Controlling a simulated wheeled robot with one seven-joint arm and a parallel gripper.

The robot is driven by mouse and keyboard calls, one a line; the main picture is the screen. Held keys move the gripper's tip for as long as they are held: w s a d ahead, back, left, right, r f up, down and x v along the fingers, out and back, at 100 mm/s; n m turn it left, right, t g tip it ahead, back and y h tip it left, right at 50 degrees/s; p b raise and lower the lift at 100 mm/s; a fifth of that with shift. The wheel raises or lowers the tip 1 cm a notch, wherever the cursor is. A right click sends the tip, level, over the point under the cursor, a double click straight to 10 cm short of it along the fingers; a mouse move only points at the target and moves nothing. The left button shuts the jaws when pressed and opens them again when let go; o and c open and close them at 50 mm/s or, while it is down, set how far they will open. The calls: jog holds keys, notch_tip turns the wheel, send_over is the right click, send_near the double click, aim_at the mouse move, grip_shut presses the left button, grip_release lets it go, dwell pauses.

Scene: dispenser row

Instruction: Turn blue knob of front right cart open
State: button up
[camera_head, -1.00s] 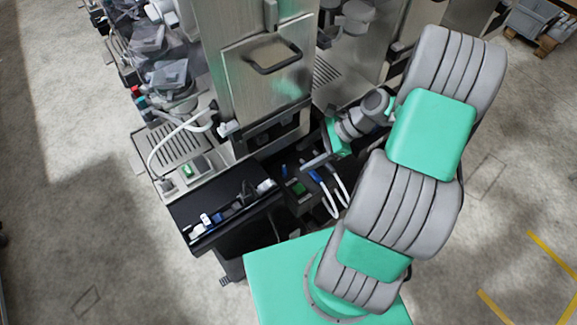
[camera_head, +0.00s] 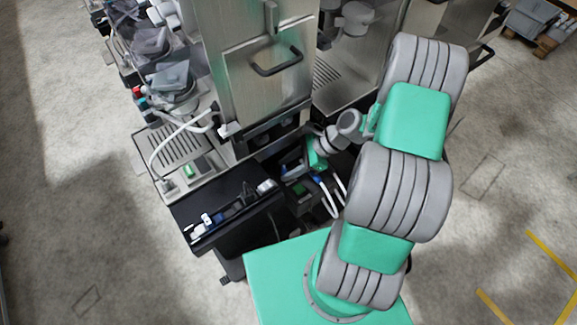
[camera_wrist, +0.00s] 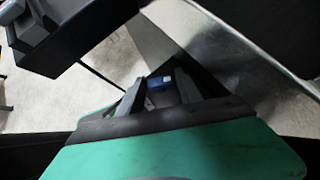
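The blue knob (camera_wrist: 160,84) shows in the wrist view as a small dark-blue block. It lies between the two dark fingers of my gripper (camera_wrist: 158,94). The fingers stand apart on either side of it. I cannot tell whether they touch it. In the head view my gripper (camera_head: 292,172) is low at the front of the right cart, just right of the black tray. There the fingers largely hide the knob. The knob's angle cannot be read.
White hoses with a blue fitting (camera_head: 317,181) hang just right of my gripper. A black tray (camera_head: 186,209) with small items is at left. The steel cabinet (camera_head: 262,75) with a handle rises behind. Open floor lies at far left and right.

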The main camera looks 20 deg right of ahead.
grip_shut()
jog(key=shift+w+n+g, duration=0.1)
jog(key=shift+n+g, duration=0.5)
jog(key=shift+n, duration=0.1)
jog(key=shift+o, duration=1.9)
grip_release()
jog(key=v, duration=0.8)
jog(key=shift+b, duration=0.3)
jog(key=shift+c, duration=0.2)
